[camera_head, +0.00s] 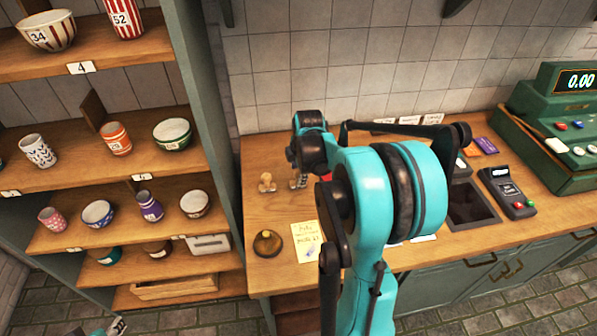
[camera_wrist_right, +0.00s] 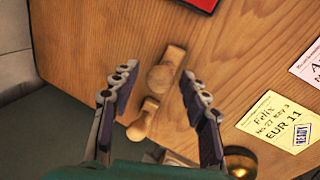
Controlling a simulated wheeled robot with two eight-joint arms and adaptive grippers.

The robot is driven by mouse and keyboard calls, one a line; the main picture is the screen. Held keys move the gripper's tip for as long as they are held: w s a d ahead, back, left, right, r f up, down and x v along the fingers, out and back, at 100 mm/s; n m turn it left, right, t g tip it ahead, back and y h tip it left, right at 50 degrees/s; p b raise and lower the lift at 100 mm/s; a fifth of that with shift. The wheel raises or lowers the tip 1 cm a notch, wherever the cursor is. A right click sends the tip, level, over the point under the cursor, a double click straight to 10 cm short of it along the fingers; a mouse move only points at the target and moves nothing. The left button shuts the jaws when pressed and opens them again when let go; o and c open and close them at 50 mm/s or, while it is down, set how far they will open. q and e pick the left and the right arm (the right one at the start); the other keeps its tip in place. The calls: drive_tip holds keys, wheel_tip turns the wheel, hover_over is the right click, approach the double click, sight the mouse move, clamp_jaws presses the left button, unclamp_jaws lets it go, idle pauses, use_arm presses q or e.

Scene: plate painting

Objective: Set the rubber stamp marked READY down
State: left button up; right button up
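Two wooden stamps stand on the wooden counter (camera_head: 470,209). In the right wrist view, one stamp (camera_wrist_right: 166,68) with a round knob and a longer base lies between my open right fingers (camera_wrist_right: 157,82). A smaller stamp (camera_wrist_right: 142,120) is close beside it, near the left finger. In the head view, one stamp (camera_head: 266,183) shows left of my right gripper (camera_head: 298,181); the other is hidden there. No READY lettering shows on either stamp. My left arm shows only as a fragment (camera_head: 97,328) at the bottom edge; its fingers are unclear.
Shelves with cups (camera_head: 116,138) are at left. A card terminal (camera_head: 508,190) and green cash register (camera_head: 552,125) are at right.

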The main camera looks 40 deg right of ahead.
drive_tip(key=shift+r, duration=0.15)
drive_tip(key=shift+r+p, duration=0.3)
drive_tip(key=shift+r, duration=0.1)
drive_tip(key=p+v, duration=0.3)
drive_tip(key=v, duration=0.7)
drive_tip(key=s+a+m+t, duration=0.1)
drive_tip(key=s+a+m, duration=0.3)
drive_tip(key=a, duration=0.4)
drive_tip(key=s+a+m+t, duration=0.1)
drive_tip(key=s+a+m, duration=0.3)
drive_tip(key=a, duration=0.3)
drive_tip(key=s+a+m+t+y, duration=0.1)
drive_tip(key=s+a+m+t, duration=0.1)
drive_tip(key=s+a+m, duration=0.2)
drive_tip(key=a+m, duration=0.2)
drive_tip(key=a, duration=0.2)
drive_tip(key=shift+a, duration=0.3)
wheel_tip(320, 180, down, 4)
drive_tip(key=b, duration=0.3)
